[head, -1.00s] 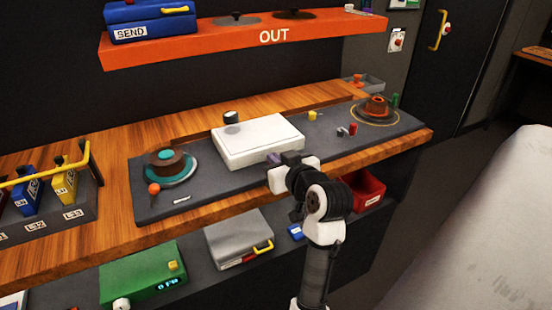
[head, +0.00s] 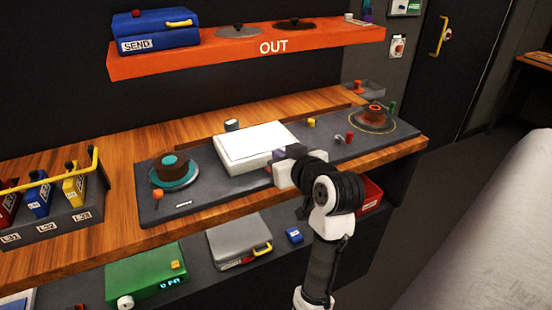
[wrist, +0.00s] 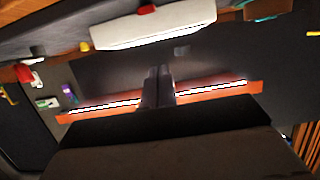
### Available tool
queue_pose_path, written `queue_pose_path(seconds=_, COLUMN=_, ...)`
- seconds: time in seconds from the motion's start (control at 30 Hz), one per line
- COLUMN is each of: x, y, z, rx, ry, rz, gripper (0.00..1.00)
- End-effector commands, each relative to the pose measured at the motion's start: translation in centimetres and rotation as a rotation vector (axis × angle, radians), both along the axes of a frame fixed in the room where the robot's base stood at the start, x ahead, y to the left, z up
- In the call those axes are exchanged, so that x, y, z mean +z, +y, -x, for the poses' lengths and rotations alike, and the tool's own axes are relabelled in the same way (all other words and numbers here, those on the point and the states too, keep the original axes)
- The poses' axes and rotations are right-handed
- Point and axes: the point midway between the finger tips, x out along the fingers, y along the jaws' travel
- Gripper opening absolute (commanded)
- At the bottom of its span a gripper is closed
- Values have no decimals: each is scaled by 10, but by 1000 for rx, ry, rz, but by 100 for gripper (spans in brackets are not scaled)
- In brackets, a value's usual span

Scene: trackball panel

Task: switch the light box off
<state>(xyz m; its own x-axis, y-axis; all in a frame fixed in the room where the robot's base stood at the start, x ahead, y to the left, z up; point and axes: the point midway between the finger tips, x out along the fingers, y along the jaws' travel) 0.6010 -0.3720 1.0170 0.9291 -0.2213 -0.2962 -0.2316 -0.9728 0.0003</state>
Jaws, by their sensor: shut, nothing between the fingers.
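The light box (head: 241,158) is a flat white box on the dark panel, and its top looks bright white. In the wrist view the light box (wrist: 165,24) lies across the top, with a bright strip along its lower edge and a red part (wrist: 147,9) on its side. My gripper (head: 275,160) is at the front right corner of the box in the head view; its fingertips are partly hidden there by my wrist. In the wrist view my gripper (wrist: 158,80) has its fingers together and empty, with a gap between them and the box.
The orange shelf (head: 330,40) hangs above. A red bin (head: 369,195) sits below.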

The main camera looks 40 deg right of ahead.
Motion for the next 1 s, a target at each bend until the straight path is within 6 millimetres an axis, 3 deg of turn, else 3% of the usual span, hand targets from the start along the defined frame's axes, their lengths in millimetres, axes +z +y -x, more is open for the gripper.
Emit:
queue_pose_path(seconds=0.1, x=9, y=4, z=20, rx=-4, ry=-2, rz=3, gripper=0)
queue_pose_path(seconds=0.3, x=19, y=8, z=37, rx=-1, ry=-1, rz=1, gripper=0)
queue_pose_path(seconds=1.0, x=22, y=12, z=35, rx=6, ry=-6, rz=3, gripper=0)
